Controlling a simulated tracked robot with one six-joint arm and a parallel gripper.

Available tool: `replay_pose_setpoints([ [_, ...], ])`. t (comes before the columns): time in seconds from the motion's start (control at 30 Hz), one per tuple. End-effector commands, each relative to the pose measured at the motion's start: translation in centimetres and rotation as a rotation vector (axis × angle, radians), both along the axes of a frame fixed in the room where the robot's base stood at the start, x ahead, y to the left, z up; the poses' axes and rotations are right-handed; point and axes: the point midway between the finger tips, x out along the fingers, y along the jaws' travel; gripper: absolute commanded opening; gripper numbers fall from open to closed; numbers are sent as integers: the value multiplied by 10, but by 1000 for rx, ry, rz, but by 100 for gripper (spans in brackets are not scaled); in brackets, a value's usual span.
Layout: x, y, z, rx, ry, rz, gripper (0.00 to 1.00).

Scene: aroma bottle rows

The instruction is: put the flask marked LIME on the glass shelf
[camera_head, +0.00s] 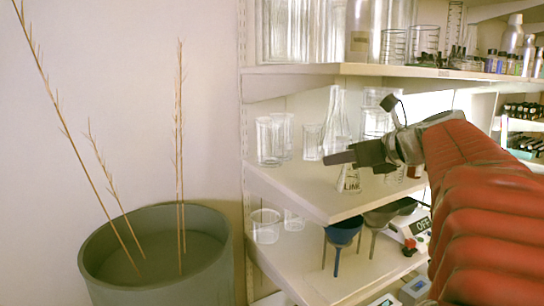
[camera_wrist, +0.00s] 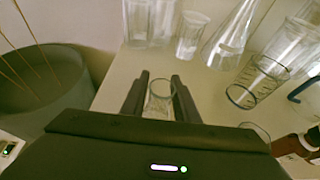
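A small clear conical flask (camera_head: 350,184) with dark letters is on the middle shelf, below my gripper (camera_head: 345,157) in the head view. The letters look like LIN or LIM and are too small to read surely. The gripper hides the flask's upper part. In the wrist view a clear glass rim and neck (camera_wrist: 160,97) shows between the two dark fingers of my gripper (camera_wrist: 159,76), with little or no gap. I cannot tell whether the fingers press on it, or whether its base touches the shelf (camera_head: 290,187).
Clear beakers (camera_head: 268,141) and a tall conical flask (camera_head: 337,122) stand behind on the same shelf. An upper shelf (camera_head: 400,70) with glassware overhangs. Below are beakers, a blue funnel (camera_head: 343,232) and a scale (camera_head: 411,228). A grey-green pot (camera_head: 155,255) with dry stems stands left.

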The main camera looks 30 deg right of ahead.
Motion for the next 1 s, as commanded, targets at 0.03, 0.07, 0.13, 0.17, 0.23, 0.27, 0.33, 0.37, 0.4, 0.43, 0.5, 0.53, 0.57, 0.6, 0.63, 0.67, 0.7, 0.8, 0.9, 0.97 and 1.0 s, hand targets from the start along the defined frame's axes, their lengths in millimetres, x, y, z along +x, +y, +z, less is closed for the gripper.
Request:
replay_pose_setpoints([
  [0.03, 0, 0, 0, 0, 0, 0, 31],
  [0.07, 0, 0, 0, 0, 0, 0, 33],
  [0.13, 0, 0, 0, 0, 0, 0, 38],
  [0.17, 0, 0, 0, 0, 0, 0, 40],
  [0.23, 0, 0, 0, 0, 0, 0, 41],
  [0.27, 0, 0, 0, 0, 0, 0, 41],
  [0.33, 0, 0, 0, 0, 0, 0, 41],
  [0.37, 0, 0, 0, 0, 0, 0, 41],
  [0.4, 0, 0, 0, 0, 0, 0, 41],
  [0.43, -1, 0, 1, 0, 0, 0, 41],
  [0.5, -2, 0, 1, 0, 0, -1, 41],
  [0.53, -3, 0, 2, 0, -1, -1, 41],
  [0.57, -5, -1, 3, 0, -1, -1, 41],
  [0.6, -8, -1, 4, 0, -1, -1, 41],
  [0.63, -10, -1, 5, -1, -1, -2, 41],
  [0.67, -13, -2, 6, 0, -1, -3, 41],
  [0.7, -18, -2, 8, 0, -1, -3, 41],
  [0.8, -31, -2, 13, -2, -1, -5, 41],
  [0.9, -45, -3, 19, -1, -1, -5, 41],
  [0.97, -54, -3, 23, -1, -1, -5, 41],
  [1.0, -59, -3, 25, -2, -1, -5, 41],
])
